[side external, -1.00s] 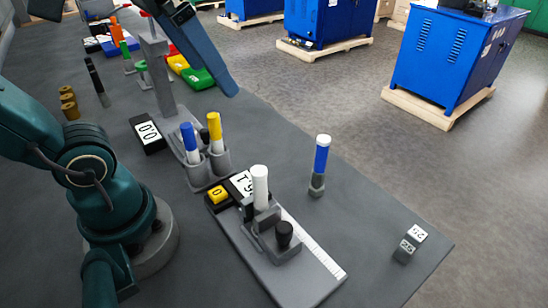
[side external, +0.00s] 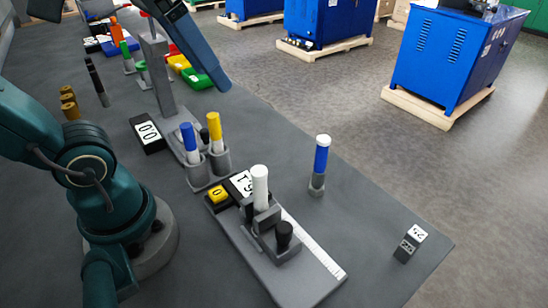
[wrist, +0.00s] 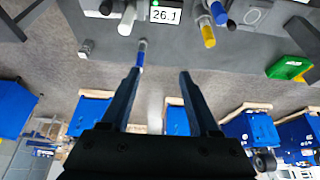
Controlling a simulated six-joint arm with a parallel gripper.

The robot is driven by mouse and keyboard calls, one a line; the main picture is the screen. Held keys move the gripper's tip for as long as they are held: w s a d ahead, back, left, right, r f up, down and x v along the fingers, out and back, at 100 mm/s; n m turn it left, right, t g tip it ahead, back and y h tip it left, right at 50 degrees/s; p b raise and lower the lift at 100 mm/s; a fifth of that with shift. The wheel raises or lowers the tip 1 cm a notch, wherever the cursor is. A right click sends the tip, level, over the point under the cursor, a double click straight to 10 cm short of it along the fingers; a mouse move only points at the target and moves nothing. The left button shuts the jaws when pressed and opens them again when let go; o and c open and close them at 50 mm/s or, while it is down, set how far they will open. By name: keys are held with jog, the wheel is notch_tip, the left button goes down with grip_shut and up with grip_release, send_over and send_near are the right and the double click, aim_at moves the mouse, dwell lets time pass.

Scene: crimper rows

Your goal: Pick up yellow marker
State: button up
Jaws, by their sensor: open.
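The yellow marker (side external: 215,128) has a yellow upper part and a white lower part. It stands upright in a grey cup of a holder, beside a blue and white marker (side external: 190,142). In the wrist view the yellow marker (wrist: 208,36) shows at the upper right, beyond and to the right of my fingertips. My gripper (wrist: 160,72) is open, with nothing between its two fingers. Its left fingertip overlaps the separate standing blue marker (wrist: 141,48) in the picture; I cannot tell the distance between them.
A scale-like device with a white marker (side external: 260,188) stands in front of the holder. The separate blue marker (side external: 321,160) stands to its right. Coloured bins (side external: 198,78) and more markers sit farther back. The table's right part is mostly clear.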

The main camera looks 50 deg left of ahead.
aim_at(212, 115)
jog(key=w+a+f+g, duration=0.1)
jog(key=a+f, duration=0.2)
jog(key=f, duration=0.1)
jog(key=w+a+f+n+g, duration=0.1)
jog(key=w+a+f+g, duration=0.1)
jog(key=a+f, duration=0.2)
jog(key=w+a+f+g, duration=0.1)
jog(key=a+f+g, duration=0.1)
jog(key=f, duration=0.4)
jog(key=shift+w+a+f+n, duration=0.1)
jog(key=shift+a+n, duration=0.1)
jog(key=shift+a, duration=0.2)
jog(key=shift+w+a+f+n, duration=0.1)
jog(key=shift+a+n, duration=0.1)
jog(key=shift+a, duration=0.15)
jog(key=shift+s+f, duration=0.1)
jog(key=shift+f, duration=2.35)
grip_shut()
